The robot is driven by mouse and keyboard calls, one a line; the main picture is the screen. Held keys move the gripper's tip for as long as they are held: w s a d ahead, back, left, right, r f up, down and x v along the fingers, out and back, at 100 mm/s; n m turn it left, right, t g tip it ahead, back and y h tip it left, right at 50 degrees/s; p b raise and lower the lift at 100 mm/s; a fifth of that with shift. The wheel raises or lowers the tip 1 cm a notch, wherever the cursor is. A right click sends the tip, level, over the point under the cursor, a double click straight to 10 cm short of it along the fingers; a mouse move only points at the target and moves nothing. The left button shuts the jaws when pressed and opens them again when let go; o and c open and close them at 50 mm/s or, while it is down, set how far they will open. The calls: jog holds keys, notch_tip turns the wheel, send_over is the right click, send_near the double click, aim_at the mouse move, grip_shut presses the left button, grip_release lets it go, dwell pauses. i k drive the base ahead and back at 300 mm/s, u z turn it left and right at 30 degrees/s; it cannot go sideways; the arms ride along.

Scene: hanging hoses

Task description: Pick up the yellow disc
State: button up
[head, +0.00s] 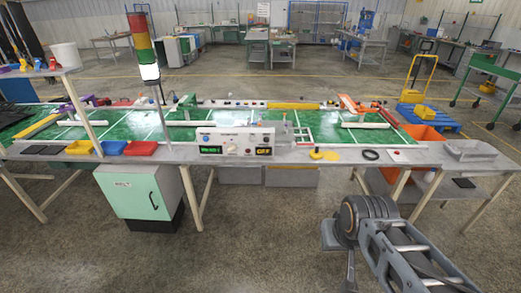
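A small flat yellow patch (330,156) lies on the front strip of the long worktable, right of the control box; it may be the yellow disc. A small upright yellow piece (316,151) stands at its left edge, and at this size I cannot tell whether the two are one object. My arm reaches in from the lower right, in front of the table and apart from it. I cannot make out my gripper's fingers in this view.
The worktable (75,155) has a green top. A black ring (371,155) lies right of the yellow patch. A control box (237,142) stands left of it. Blue, red and yellow trays sit further left. A green cabinet (140,192) stands below. The floor in front is clear.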

aim_at(316, 154)
jog(key=z, duration=1.35)
jog(key=k, duration=0.1)
jog(key=u, duration=2.55)
jog(key=i, duration=1.9)
jog(key=z, duration=1.2)
jog(key=i, duration=0.6)
jog(key=z, duration=0.5)
